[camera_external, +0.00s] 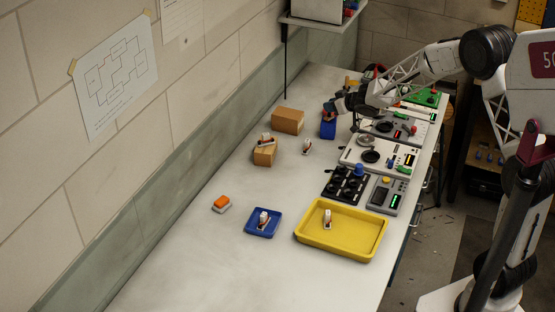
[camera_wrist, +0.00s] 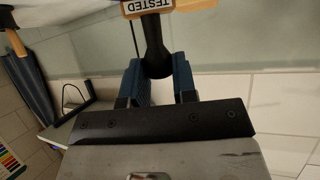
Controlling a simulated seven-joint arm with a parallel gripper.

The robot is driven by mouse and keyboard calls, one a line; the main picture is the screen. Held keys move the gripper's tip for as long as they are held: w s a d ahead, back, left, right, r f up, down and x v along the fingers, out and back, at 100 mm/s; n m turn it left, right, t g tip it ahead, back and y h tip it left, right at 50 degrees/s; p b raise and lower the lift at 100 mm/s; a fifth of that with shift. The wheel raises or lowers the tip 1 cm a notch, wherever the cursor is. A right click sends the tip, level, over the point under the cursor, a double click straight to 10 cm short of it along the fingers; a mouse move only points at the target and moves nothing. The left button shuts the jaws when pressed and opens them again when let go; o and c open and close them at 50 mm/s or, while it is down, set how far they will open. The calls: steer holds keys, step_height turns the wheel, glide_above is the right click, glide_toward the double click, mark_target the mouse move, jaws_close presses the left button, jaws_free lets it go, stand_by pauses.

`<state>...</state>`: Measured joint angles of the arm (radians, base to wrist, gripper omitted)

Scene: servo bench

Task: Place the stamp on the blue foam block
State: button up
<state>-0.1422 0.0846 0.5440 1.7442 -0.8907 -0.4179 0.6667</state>
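The stamp (camera_wrist: 154,48) has a black handle and a wooden base with a label reading "TESTED". In the wrist view my gripper (camera_wrist: 157,78) has its two blue fingers on either side of the handle, shut on it. The blue foam block (camera_external: 328,131) stands on the bench near the back middle in the external view. Whether stamp and block touch, I cannot tell.
A cardboard box (camera_external: 288,121) and a smaller brown block (camera_external: 265,156) bearing a small white-and-red item stand left of the block. Instruments (camera_external: 365,156) line the right side. A yellow tray (camera_external: 310,244), a blue tray (camera_external: 253,232) and an orange-topped item (camera_external: 222,203) are nearer.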

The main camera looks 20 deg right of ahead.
steer(key=o, duration=0.5)
steer(key=shift+c, duration=0.2)
steer(key=shift+r, duration=0.2)
steer(key=v, duration=1.2)
steer(key=shift+f, duration=0.1)
stand_by(0.3)
